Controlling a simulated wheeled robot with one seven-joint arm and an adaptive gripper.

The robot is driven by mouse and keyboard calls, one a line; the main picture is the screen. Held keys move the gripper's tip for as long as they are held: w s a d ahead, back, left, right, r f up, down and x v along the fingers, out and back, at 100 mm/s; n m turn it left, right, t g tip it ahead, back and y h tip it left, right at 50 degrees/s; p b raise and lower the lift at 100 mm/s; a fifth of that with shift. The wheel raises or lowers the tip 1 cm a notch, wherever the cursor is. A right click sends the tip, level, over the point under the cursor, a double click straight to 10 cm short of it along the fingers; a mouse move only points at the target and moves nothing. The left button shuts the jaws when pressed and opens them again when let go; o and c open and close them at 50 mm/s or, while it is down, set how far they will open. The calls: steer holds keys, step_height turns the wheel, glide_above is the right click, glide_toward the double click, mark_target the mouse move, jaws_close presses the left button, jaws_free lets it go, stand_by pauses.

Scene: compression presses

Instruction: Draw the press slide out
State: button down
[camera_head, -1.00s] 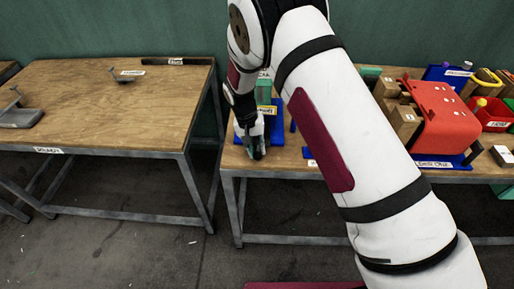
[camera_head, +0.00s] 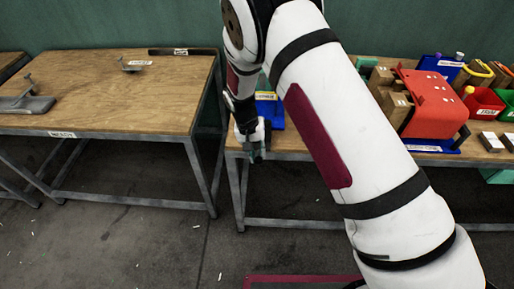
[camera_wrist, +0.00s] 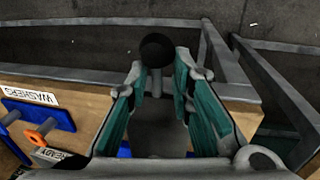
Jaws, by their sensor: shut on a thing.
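My gripper (camera_head: 254,152) is at the front edge of the right table, in front of a blue press base (camera_head: 271,114) with a yellow label. My arm hides most of that press. In the wrist view my gripper (camera_wrist: 160,80) has its two teal-padded fingers either side of a thin grey stem with a round black knob (camera_wrist: 157,49). It is shut on this handle, and the knob shows beyond the fingertips. The slide body behind the handle is mostly hidden by the gripper, so I cannot tell how far out it is.
The left table (camera_head: 110,95) holds small grey fixtures. In the wrist view a blue part with an orange ring (camera_wrist: 38,134) lies beside a WASHERS label (camera_wrist: 32,93).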

steer(key=shift+w+d, duration=0.1)
steer(key=shift+d, duration=0.3)
steer(key=c, duration=1.3)
jaws_free()
steer(key=shift+a, duration=0.1)
steer(key=shift+a+r, duration=0.15)
steer(key=shift+r, duration=0.05)
step_height(320, 180, up, 11)
steer(key=a, duration=0.2)
steer(key=shift+r, duration=0.2)
steer(key=shift+r, duration=0.1)
